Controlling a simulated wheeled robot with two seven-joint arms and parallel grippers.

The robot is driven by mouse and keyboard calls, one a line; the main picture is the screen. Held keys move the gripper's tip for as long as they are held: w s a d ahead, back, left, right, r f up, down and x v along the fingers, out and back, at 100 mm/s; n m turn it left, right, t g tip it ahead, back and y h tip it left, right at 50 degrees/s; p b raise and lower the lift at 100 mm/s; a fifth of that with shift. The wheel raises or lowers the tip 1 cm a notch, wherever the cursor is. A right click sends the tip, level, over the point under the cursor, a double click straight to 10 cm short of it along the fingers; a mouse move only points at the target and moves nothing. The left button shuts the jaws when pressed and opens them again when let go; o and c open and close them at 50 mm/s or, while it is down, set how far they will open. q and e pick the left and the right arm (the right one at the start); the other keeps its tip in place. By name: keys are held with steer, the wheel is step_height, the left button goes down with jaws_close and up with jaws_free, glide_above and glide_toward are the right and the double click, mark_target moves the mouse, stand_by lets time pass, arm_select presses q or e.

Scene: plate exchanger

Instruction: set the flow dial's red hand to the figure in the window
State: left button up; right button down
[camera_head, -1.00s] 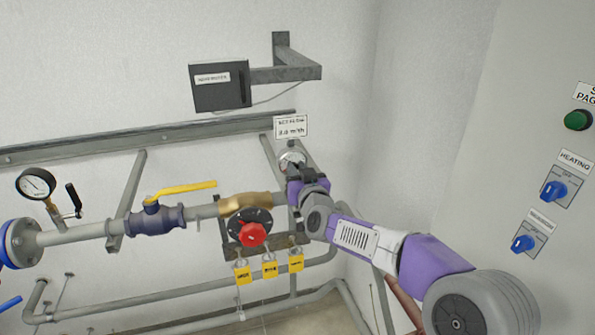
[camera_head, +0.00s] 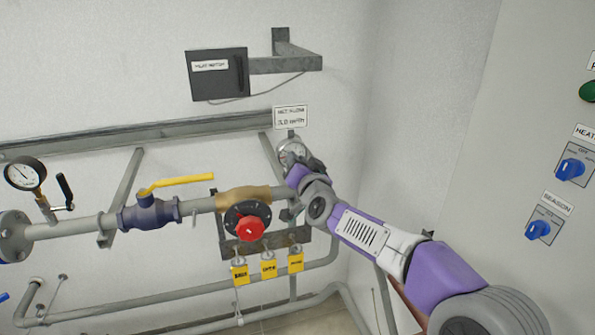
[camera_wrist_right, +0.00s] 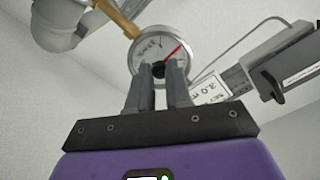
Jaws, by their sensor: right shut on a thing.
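The flow dial (camera_head: 291,148) is a small round gauge on the pipework, partly hidden behind my right gripper in the head view. In the right wrist view the flow dial (camera_wrist_right: 143,48) shows a white face with dark marks, and its red hand (camera_wrist_right: 172,53) points up and to the right. My right gripper (camera_wrist_right: 160,72) is shut on the dark knob (camera_wrist_right: 158,68) at the dial's centre. The set-flow sign (camera_head: 290,117) above the dial reads 3.0 m³/h; it also shows in the right wrist view (camera_wrist_right: 208,92). My left gripper is not in view.
A red knob (camera_head: 250,228) on a black disc sits left of my right arm, with yellow tags (camera_head: 268,268) below. A yellow-handled valve (camera_head: 150,213) and a pressure gauge (camera_head: 25,174) are farther left. A dark box (camera_head: 217,75) hangs above. A panel with blue switches (camera_head: 570,169) is at right.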

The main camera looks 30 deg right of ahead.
steer(key=shift+m+b, duration=1.65)
steer(key=shift+m, duration=2.15)
steer(key=c, duration=1.1)
jaws_free()
steer(key=shift+o, duration=0.2)
steer(key=shift+s, duration=0.1)
steer(key=v, duration=0.7)
steer(key=shift+s+b, duration=0.2)
steer(key=shift+b, duration=0.15)
steer(key=shift+f, duration=0.1)
